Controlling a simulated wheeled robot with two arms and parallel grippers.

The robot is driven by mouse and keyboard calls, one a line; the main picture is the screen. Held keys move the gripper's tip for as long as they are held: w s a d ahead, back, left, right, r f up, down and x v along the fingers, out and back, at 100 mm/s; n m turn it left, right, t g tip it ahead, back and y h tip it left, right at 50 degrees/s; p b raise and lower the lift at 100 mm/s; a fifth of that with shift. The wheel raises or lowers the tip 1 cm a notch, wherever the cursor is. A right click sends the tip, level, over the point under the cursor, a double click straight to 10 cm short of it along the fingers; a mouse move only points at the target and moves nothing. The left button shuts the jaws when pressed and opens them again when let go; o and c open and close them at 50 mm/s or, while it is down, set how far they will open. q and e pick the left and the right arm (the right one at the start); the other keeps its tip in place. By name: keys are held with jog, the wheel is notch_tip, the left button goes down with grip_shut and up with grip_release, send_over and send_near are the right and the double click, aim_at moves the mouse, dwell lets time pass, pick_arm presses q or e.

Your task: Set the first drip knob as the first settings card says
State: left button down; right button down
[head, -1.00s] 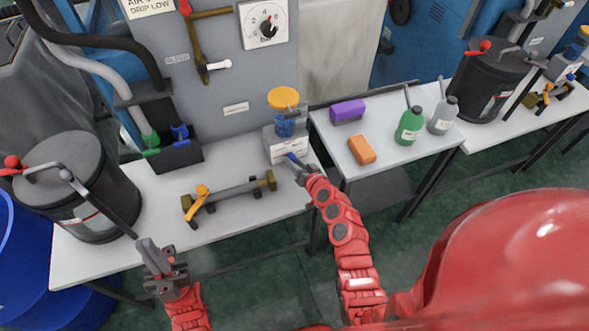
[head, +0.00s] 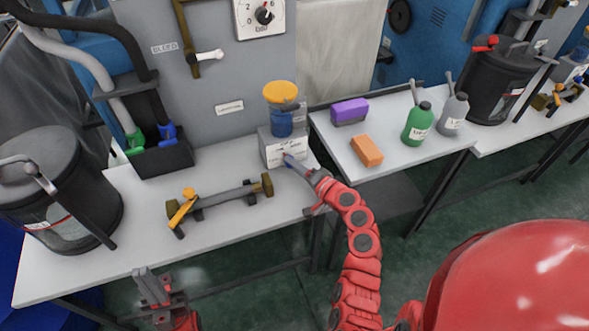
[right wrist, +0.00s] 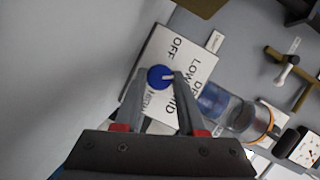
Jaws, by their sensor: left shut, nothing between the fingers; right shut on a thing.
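The first drip knob (right wrist: 160,77) is a round blue knob with a pale pointer, on a white dial plate (right wrist: 150,55) marked OFF, LOW and MID in the right wrist view. The pointer aims right, toward the LOW and MID side; its exact mark is unclear. My right gripper (right wrist: 158,78) is shut on the knob, a finger on either side. In the head view my right gripper (head: 300,167) reaches the front of the white drip unit (head: 286,146) and hides the knob. My left gripper (head: 155,288) is shut and empty before the bench. The settings card is out of view.
A yellow-lidded blue jar (head: 282,108) tops the drip unit. A brass-ended bar tool (head: 225,200) lies on the bench (head: 130,245). A black canister (head: 60,190) stands left. An orange block (head: 366,151), a purple block (head: 349,111) and bottles stand on the right table.

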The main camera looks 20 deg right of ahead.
dwell(0.3)
jog(key=c, duration=0.5)
grip_release()
jog(key=b+v, duration=0.1)
jog(key=v, duration=1.6)
jog(key=shift+s+d+b, duration=0.15)
jog(key=shift+s+b, duration=0.05)
jog(key=shift+b, duration=0.1)
jog(key=shift+f, duration=0.15)
